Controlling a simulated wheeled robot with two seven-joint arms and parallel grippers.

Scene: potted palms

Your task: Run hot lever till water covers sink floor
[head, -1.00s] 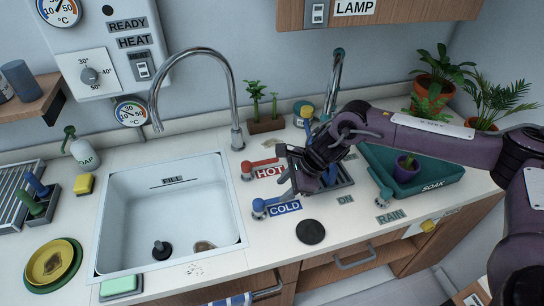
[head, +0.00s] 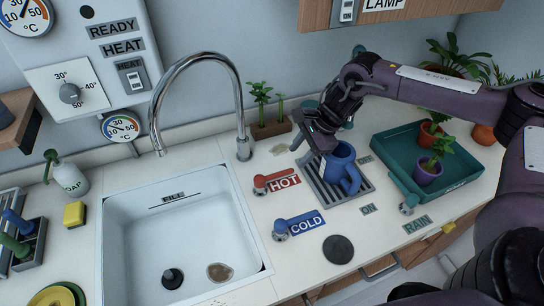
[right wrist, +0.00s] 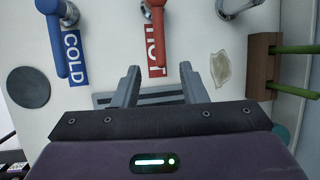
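The red hot lever (head: 272,178) sits right of the sink (head: 262,245), beside its HOT label (head: 285,182); it also shows in the right wrist view (right wrist: 153,38). My right gripper (head: 312,132) is open and empty, above and behind the lever. In the right wrist view its fingers (right wrist: 160,82) point toward the lever, apart from it. The chrome faucet (head: 208,62) arches over the sink; I see no water stream from it. The sink floor (head: 190,240) looks bare, with a black plug (head: 172,277) and a brownish round patch (head: 220,272). My left gripper is out of view.
A blue cold lever (head: 297,224) stands in front of the hot one. A blue mug (head: 341,165) stands on a grey drip rack (head: 325,193) below my right gripper. A teal tray (head: 395,140) holds potted plants. A black disc (head: 338,249) lies near the front.

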